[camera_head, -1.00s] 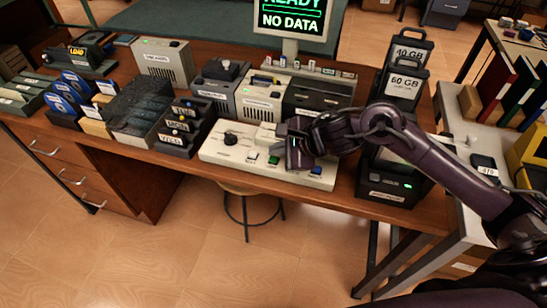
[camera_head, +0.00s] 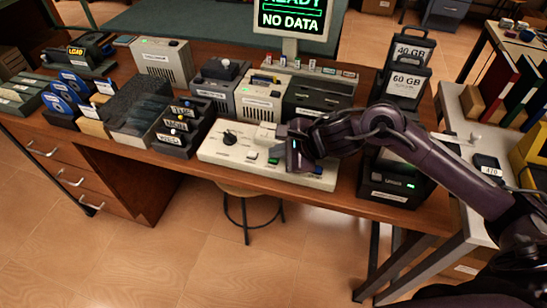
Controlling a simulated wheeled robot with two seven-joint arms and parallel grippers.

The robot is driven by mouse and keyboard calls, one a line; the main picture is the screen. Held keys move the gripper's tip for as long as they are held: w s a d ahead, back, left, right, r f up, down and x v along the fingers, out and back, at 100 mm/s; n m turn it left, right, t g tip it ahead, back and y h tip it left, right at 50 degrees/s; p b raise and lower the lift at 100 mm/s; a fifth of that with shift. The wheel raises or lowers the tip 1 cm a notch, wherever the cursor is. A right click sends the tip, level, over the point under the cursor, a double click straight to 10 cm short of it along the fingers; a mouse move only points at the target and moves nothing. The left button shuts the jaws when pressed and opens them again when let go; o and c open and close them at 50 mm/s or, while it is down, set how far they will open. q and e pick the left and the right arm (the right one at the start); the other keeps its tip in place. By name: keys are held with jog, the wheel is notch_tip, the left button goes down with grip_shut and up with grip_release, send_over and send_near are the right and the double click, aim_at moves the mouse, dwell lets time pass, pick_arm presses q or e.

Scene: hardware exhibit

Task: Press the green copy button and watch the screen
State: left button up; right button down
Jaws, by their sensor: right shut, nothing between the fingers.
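A pale control panel (camera_head: 215,150) lies at the front edge of the wooden desk, with a dark knob (camera_head: 229,138) at its left. Two small greenish buttons, a left one (camera_head: 252,155) and a right one (camera_head: 273,161), sit along its front, with a blue button (camera_head: 318,169) further right. My right gripper (camera_head: 294,166) is shut and empty, over the panel just right of the right greenish button. I cannot tell whether it touches the panel. The screen (camera_head: 292,18) shows green text above "NO DATA"; its top is cut off. My left gripper is not in view.
Grey device boxes (camera_head: 262,98) stand behind the panel. Dark cases labelled 40 GB (camera_head: 411,52) and 60 GB (camera_head: 405,86) stand to the right, above a black unit (camera_head: 392,190) with a green light. Dark trays (camera_head: 180,130) and blue discs (camera_head: 58,103) fill the left.

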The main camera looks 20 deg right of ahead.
jog(key=shift+f+b, duration=0.3)
jog(key=shift+b, duration=0.1)
dwell(0.6)
jog(key=shift+r+p, duration=0.35)
jog(key=shift+r, duration=0.5)
notch_tip(320, 180, up, 5)
jog(key=p, duration=0.3)
dwell(0.7)
